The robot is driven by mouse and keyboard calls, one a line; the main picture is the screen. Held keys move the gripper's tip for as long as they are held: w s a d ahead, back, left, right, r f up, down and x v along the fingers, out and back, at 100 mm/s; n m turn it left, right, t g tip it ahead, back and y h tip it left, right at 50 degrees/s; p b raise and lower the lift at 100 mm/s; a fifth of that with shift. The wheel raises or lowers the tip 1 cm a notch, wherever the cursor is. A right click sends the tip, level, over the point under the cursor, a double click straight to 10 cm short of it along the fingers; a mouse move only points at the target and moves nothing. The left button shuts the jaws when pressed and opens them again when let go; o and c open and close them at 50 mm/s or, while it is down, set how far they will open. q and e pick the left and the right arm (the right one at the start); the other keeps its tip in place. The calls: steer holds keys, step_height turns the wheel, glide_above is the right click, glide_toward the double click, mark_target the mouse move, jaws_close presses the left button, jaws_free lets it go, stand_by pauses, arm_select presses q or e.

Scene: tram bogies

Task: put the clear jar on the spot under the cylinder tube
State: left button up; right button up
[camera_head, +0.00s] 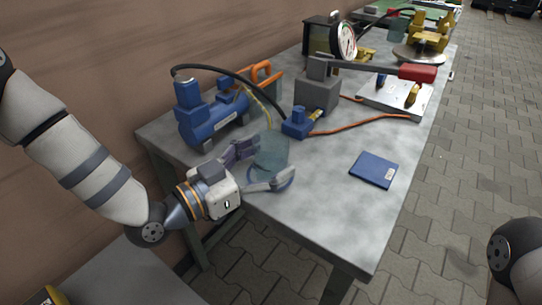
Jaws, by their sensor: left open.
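The clear jar (271,147) is a bluish see-through cylinder near the front left edge of the grey workbench. My left gripper (272,163) is open, with one finger on each side of the jar's lower part; whether they touch it I cannot tell. The blue cylinder (215,112) stands behind and to the left of the jar. A thin yellowish tube (262,104) hangs from it, its lower end near the jar's top. My right gripper is out of view.
A blue hand pump (300,122) with a grey block (317,92) and red-handled lever stands behind the jar. An orange hose (365,122) runs right to a metal plate (393,98). A blue booklet (374,169) lies right. The bench's front middle is clear.

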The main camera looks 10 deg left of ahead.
arm_select(q)
steer(key=v, duration=1.1)
steer(key=shift+p, duration=0.45)
steer(key=shift+f, duration=0.1)
